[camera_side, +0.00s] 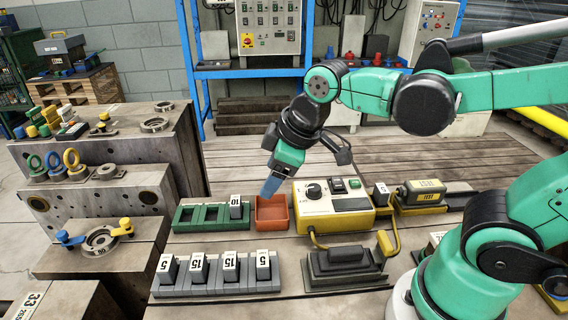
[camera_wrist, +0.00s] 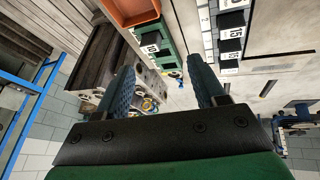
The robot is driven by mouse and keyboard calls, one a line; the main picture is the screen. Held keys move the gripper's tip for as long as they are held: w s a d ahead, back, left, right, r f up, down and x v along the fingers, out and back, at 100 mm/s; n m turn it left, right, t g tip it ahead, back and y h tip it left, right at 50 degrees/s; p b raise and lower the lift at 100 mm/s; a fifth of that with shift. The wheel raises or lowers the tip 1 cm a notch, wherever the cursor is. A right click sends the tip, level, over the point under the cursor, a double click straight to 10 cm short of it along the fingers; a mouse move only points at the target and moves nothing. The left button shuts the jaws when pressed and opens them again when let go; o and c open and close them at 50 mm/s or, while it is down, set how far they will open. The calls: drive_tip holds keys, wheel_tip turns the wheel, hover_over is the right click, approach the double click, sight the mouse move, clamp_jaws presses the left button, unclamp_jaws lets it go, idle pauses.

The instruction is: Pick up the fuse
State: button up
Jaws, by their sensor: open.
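Several dark fuses with white number labels are in view, and I cannot tell which one the task means. One fuse labelled 10 (camera_side: 236,207) stands in the right slot of the green rack (camera_side: 186,220); it also shows in the wrist view (camera_wrist: 151,47). Several more, labelled 5 and 15, stand in the grey rack (camera_side: 215,289) in front, among them a fuse labelled 15 (camera_side: 231,270). My gripper (camera_side: 270,188) has blue fingers and hangs tilted near the orange tray's back edge. In the wrist view my gripper (camera_wrist: 163,80) is open with nothing between its fingers.
The orange tray (camera_side: 272,225) looks empty. A yellow-based tester (camera_side: 333,207) stands right of it, with a dark clamp block (camera_side: 345,267) in front. Another 5-labelled piece (camera_side: 381,192) stands by the yellow box (camera_side: 422,192). Stepped blocks with rings (camera_side: 98,242) rise at left.

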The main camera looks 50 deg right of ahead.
drive_tip(key=w+a+f+n+g, duration=0.25)
drive_tip(key=a+n, duration=0.45)
drive_tip(key=n, duration=0.4)
drive_tip(key=n+g, duration=0.3)
drive_tip(key=n, duration=0.5)
hover_over(197, 261)
drive_tip(key=f, duration=0.3)
drive_tip(key=shift+d+f+t+h, duration=0.2)
drive_tip(key=shift+t+h, duration=0.05)
drive_tip(key=shift+h, duration=0.05)
drive_tip(key=shift+a+f+n, duration=0.2)
drive_tip(key=shift+f+n, duration=0.05)
drive_tip(key=shift+n, duration=0.25)
drive_tip(key=shift+f, duration=2.75)
clamp_jaws()
